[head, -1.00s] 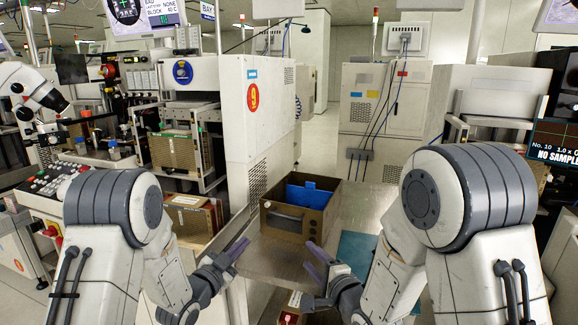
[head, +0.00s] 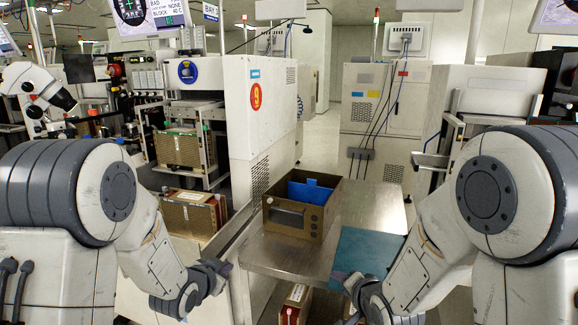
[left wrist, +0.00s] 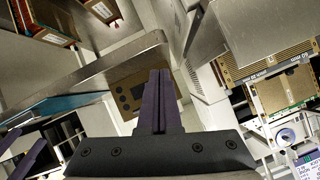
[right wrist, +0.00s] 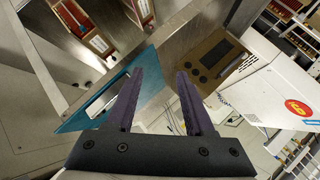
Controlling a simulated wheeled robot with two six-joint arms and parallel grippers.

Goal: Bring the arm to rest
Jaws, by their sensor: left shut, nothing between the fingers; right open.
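My left gripper (head: 222,268) is at the lower left of the head view, in front of the steel table's left edge. In the left wrist view its purple fingers (left wrist: 158,100) are together with nothing between them. My right gripper (head: 345,280) is at the lower right of the head view, by the blue mat. In the right wrist view its fingers (right wrist: 160,95) stand apart and the gap is empty. Both grippers are apart from the brown box.
A brown box (head: 290,219) with blue contents stands on the steel table (head: 360,205). A blue mat (head: 365,252) lies at the table's near right. Red-brown cases (head: 297,295) sit below.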

